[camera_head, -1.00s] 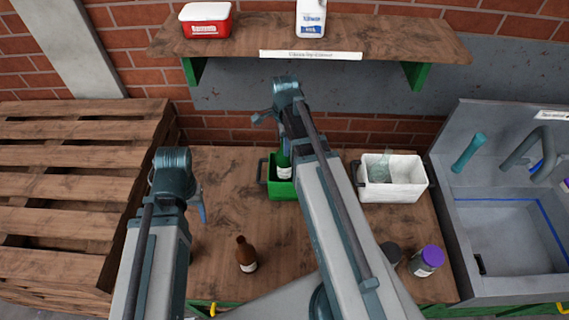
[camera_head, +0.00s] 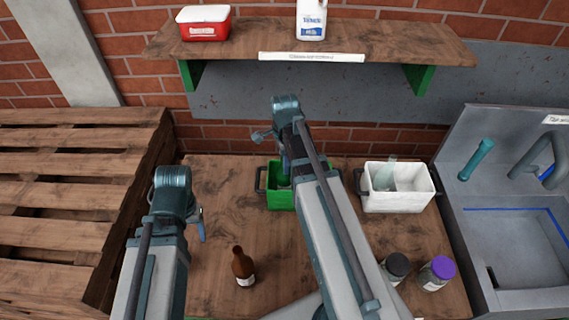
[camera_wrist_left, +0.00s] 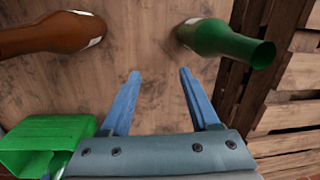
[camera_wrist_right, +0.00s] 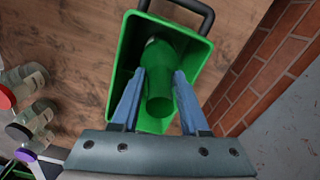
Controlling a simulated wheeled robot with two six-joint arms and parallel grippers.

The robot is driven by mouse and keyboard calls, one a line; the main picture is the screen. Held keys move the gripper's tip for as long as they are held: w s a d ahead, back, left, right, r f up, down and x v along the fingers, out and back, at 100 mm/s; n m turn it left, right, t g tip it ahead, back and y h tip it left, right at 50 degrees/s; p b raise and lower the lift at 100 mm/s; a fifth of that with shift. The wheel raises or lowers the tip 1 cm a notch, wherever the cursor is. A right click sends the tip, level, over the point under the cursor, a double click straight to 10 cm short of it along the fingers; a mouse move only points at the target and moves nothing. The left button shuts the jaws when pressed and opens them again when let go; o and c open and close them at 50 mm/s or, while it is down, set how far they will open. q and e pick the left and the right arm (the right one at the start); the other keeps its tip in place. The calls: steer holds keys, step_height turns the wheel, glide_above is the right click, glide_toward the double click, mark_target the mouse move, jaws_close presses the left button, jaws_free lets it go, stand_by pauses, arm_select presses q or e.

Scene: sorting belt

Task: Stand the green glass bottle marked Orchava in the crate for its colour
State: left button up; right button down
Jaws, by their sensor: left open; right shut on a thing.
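My right gripper (camera_wrist_right: 158,85) is shut on a green glass bottle (camera_wrist_right: 160,98), mouth towards the wrist camera. The bottle is in the green crate (camera_wrist_right: 196,57); I cannot tell whether its base touches the floor. In the head view the green crate (camera_head: 283,201) is at the back of the table, and my arm hides most of the bottle. My left gripper (camera_wrist_left: 157,75) is open and empty. Its view shows a second green bottle (camera_wrist_left: 222,42) to the right, hidden in the head view. I cannot read either green bottle's brand.
A brown bottle (camera_head: 243,268) stands at the front of the table. A white crate (camera_head: 402,201) holds a clear bottle (camera_head: 384,176). Two jars, dark-lidded (camera_head: 396,268) and purple-lidded (camera_head: 438,273), stand front right, beside the sink (camera_head: 520,250). A shelf (camera_head: 400,40) hangs above.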

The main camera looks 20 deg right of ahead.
steer(key=shift+f, duration=0.15)
steer(key=shift+c, duration=2)
jaws_free()
step_height(320, 180, up, 12)
steer(key=p, duration=1.2)
steer(key=shift+r, duration=0.25)
steer(key=s+a+n, duration=0.6)
steer(key=a+n, duration=0.4)
steer(key=n, duration=0.2)
steer(key=s+a+n+h, duration=0.1)
steer(key=s+a+n, duration=0.5)
steer(key=a+n, duration=0.5)
steer(key=shift+s+n, duration=0.4)
